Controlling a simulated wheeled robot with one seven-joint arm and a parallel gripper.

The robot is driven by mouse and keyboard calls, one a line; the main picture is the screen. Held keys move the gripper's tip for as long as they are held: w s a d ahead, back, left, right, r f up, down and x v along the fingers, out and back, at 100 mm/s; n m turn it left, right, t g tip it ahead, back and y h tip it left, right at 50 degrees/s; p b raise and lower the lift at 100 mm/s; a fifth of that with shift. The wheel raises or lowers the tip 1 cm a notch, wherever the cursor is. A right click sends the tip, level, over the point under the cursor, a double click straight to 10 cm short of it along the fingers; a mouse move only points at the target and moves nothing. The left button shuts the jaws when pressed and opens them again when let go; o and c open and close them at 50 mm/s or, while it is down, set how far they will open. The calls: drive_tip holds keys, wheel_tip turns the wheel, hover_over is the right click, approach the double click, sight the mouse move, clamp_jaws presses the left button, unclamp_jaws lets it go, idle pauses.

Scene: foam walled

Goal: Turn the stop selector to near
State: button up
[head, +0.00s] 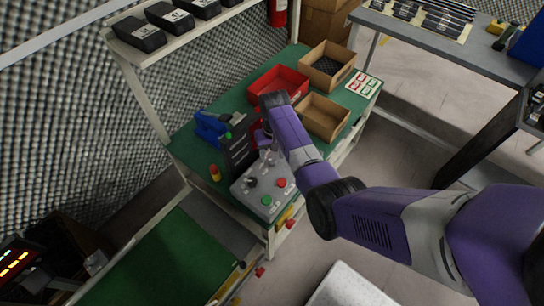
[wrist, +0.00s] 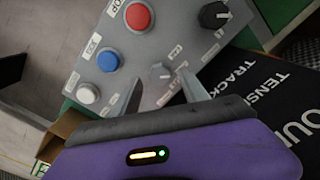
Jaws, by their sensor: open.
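In the wrist view, a small light-grey selector knob (wrist: 160,73) stands on the sloping grey control panel (wrist: 180,30), with small labels around it too small to read. My gripper (wrist: 162,82) is open, its two pale fingers on either side of the knob; I cannot tell whether they touch it. In the head view, the grey control box (head: 243,195) sits on the green bench, and my gripper (head: 267,143) is at its far side, partly hidden by my purple arm. The selector cannot be made out there.
Near the knob are a red button (wrist: 138,16), a blue button (wrist: 108,61), a white button (wrist: 88,93) and a black knob (wrist: 213,15). A black lettered panel (wrist: 265,90) lies close on the right. A red bin (head: 277,82) and cardboard boxes (head: 322,118) stand behind.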

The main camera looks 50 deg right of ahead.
sight(273, 159)
drive_tip(key=shift+r, duration=3.05)
drive_tip(key=shift+s, duration=0.15)
